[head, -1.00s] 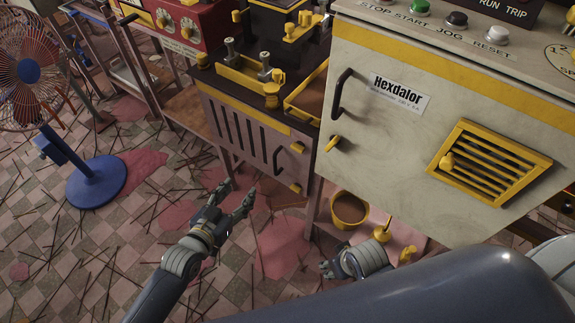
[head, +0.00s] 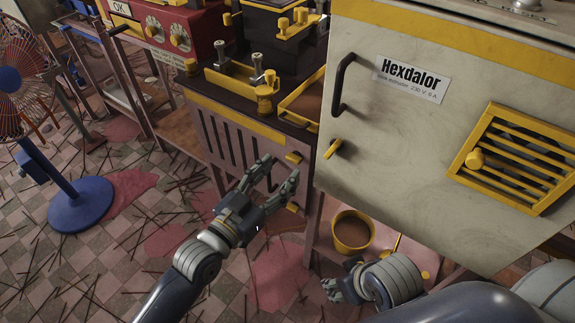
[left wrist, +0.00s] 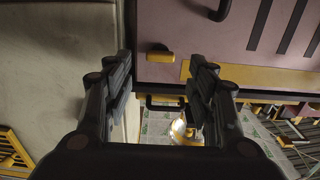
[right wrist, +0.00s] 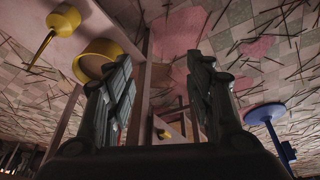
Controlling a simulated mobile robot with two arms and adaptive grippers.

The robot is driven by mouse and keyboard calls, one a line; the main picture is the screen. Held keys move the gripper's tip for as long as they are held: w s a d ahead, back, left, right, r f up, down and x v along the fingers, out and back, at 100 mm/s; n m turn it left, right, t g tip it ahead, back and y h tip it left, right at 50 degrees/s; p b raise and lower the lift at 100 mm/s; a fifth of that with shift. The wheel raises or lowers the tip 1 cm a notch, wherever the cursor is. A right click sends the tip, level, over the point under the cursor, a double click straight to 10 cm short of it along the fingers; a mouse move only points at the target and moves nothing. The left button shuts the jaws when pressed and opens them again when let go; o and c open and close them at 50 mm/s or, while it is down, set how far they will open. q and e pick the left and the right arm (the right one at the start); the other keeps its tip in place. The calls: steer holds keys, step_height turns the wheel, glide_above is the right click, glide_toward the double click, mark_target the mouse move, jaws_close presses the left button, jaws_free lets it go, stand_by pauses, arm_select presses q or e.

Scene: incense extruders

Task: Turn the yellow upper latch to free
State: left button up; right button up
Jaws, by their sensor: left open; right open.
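The yellow upper latch (head: 294,157) is a small bar on the pink slotted door (head: 228,140), near its upper right corner. It also shows in the left wrist view (left wrist: 160,54), lying across the picture between the finger lines. A second yellow latch (head: 292,207) sits lower on the same door. My left gripper (head: 277,172) is open and empty, in front of the door just below and left of the upper latch. No contact with the latch is visible. My right gripper (head: 342,290) is low, beneath the cabinet; its wrist view (right wrist: 160,60) shows its fingers apart and empty.
The pale Hexdalor cabinet (head: 430,140) rises just right of the latch, with a dark handle (head: 343,85) and its own yellow latch (head: 332,148). A yellow bowl (head: 352,232) stands on the low shelf. A blue fan (head: 80,200) is far left. Sticks litter the floor.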

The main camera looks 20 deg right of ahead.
mark_target(291, 160)
arm_select(q)
steer(key=x, duration=0.3)
steer(key=shift+w+d+f, duration=0.1)
steer(key=shift+w+d, duration=0.05)
steer(key=shift+w, duration=0.05)
steer(key=shift+w+d+b, duration=0.2)
steer(key=shift+d+b, duration=0.1)
arm_select(e)
steer(key=w, duration=0.1)
steer(key=w+t, duration=0.1)
steer(key=w+a+t, duration=0.1)
steer(key=shift+w+r+y, duration=0.3)
steer(key=shift+w+r, duration=0.1)
arm_select(q)
steer(key=c, duration=1.1)
